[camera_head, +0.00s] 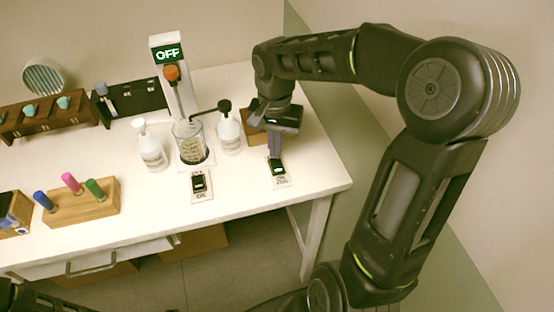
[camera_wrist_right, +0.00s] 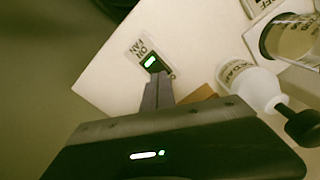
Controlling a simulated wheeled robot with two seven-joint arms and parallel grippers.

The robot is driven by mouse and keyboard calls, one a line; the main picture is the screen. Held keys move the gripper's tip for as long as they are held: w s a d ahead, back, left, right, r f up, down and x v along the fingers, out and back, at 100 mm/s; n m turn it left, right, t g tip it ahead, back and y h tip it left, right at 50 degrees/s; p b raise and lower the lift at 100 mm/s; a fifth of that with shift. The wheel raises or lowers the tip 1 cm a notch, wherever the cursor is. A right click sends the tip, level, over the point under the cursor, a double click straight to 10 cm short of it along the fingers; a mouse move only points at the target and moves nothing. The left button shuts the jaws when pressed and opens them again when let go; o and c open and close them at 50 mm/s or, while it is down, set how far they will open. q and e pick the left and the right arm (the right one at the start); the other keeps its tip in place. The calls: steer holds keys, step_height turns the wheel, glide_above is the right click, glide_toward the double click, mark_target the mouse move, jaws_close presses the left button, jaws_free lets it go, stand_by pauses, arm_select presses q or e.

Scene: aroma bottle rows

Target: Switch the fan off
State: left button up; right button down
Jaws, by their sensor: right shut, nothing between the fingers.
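The fan switch (camera_head: 278,170) is a dark rocker on a white plate at the front right of the table. In the right wrist view the switch (camera_wrist_right: 153,65) shows a lit green patch, with "ON" and "FAN" printed on its plate. My right gripper (camera_head: 275,156) is shut and empty, fingers pointing down right at the switch; its fingertips (camera_wrist_right: 157,80) overlap the switch's near edge in the wrist view. I cannot tell whether they touch it. A round ribbed disc, perhaps the fan (camera_head: 43,77), stands at the back left. My left gripper is out of view.
A second switch (camera_head: 201,184) lies left of the fan switch. A post has an "OFF" display (camera_head: 168,54). A wooden rack (camera_head: 82,203) holds coloured tubes. The table's right front corner is clear.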

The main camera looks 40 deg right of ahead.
mark_target(276, 161)
steer(key=shift+r+p, duration=1.4)
steer(key=shift+r, duration=0.95)
